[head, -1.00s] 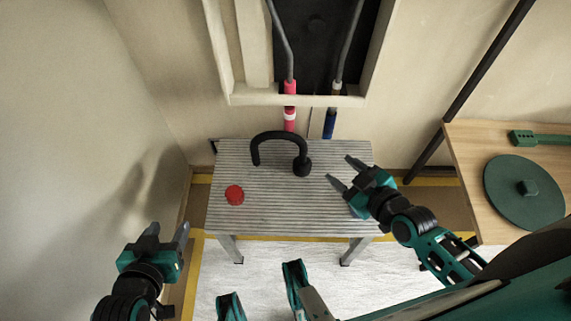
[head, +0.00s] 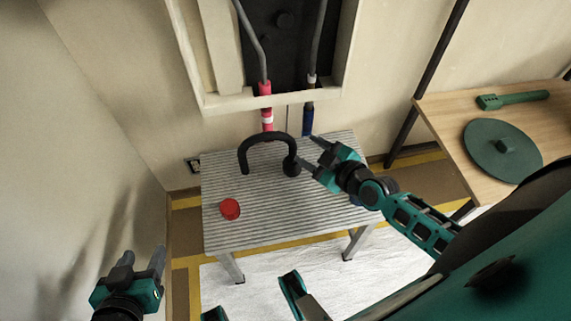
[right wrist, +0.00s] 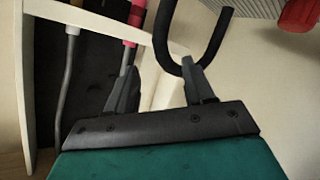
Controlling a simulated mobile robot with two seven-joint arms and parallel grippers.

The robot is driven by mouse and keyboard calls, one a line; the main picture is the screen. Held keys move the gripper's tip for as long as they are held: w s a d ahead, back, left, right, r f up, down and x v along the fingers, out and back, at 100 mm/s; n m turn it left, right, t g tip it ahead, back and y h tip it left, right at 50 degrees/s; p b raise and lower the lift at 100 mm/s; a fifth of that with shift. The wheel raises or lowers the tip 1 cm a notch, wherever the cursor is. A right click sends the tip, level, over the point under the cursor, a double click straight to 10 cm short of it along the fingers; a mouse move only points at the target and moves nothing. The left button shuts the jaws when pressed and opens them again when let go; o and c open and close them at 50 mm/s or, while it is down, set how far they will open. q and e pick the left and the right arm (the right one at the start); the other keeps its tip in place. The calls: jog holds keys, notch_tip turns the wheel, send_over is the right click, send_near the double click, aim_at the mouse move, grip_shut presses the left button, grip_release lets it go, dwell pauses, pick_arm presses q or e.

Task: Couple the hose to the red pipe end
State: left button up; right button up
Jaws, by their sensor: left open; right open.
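The black curved hose (head: 268,138) lies on a slatted grey table, bent in an arch with a thicker end at its right. It also shows in the right wrist view (right wrist: 217,35), beyond the fingers. The red pipe end (head: 267,118), red with a white band, comes down from the wall recess behind the table; it also shows in the right wrist view (right wrist: 131,35). My right gripper (head: 309,154) is open, just right of the hose's thick end; I cannot tell whether it touches. My left gripper (head: 143,262) is open and empty, low at the left, away from the table.
A red round cap (head: 230,209) lies on the table (head: 290,215) at the front left. A blue pipe end (head: 308,119) hangs right of the red one. A wooden bench (head: 440,110) at the right holds a green disc (head: 503,151) and a green tool (head: 512,99).

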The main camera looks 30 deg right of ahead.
aim_at(291, 141)
jog(key=x, duration=0.3)
jog(key=shift+w+a+f+b, duration=0.1)
jog(key=shift+w+b, duration=0.1)
jog(key=shift+b, duration=0.1)
jog(key=shift+b+x, duration=0.75)
jog(key=shift+x, duration=1.95)
grip_shut()
